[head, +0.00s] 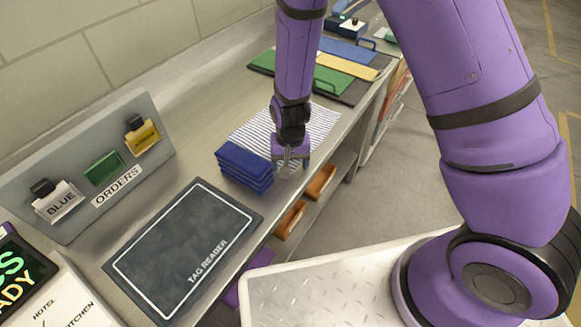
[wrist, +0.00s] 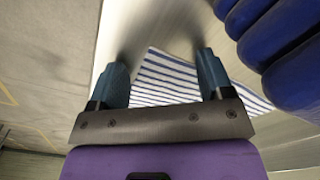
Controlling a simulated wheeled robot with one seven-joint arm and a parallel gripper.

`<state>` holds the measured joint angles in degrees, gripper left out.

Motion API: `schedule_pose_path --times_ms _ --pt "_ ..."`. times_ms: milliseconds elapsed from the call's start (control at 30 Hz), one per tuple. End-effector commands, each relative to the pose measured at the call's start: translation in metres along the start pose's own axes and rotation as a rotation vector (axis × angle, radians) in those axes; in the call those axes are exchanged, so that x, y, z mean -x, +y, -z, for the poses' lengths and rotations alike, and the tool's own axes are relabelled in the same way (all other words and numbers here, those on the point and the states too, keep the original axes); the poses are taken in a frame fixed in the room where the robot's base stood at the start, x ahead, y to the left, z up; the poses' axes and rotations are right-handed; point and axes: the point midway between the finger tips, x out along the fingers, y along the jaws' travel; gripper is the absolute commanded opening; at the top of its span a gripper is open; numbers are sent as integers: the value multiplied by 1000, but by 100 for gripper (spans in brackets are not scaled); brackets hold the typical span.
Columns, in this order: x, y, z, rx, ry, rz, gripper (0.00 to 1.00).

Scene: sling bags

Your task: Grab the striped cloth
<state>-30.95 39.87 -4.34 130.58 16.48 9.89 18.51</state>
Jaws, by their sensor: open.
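The striped cloth (head: 318,124), white with dark blue stripes, lies flat on the metal counter behind and around my gripper in the head view. Part of it is hidden by my arm. In the wrist view the cloth (wrist: 168,78) shows between and beyond my fingers. My gripper (head: 290,166) is above the cloth's near edge, just right of a stack of folded blue cloths. In the wrist view my gripper (wrist: 160,78) has its two fingers wide apart with nothing held between them. I cannot tell whether the fingertips touch the cloth.
The blue stack (head: 243,167) stands close beside my gripper; it also shows in the wrist view (wrist: 285,50). A dark tag reader mat (head: 185,245) lies nearer. An orders board (head: 90,170) stands at left. Green and yellow boards (head: 345,66) lie farther back. Orange bins (head: 320,182) sit below the counter edge.

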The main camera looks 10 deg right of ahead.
Motion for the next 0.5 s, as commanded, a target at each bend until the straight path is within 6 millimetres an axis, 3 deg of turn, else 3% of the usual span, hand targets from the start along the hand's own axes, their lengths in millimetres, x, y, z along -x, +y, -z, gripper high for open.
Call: schedule_pose_path --times_ms 67,500 --pt "-1 1 -1 -1 -4 -3 63" --pt "-2 2 -2 -1 -5 -4 12"
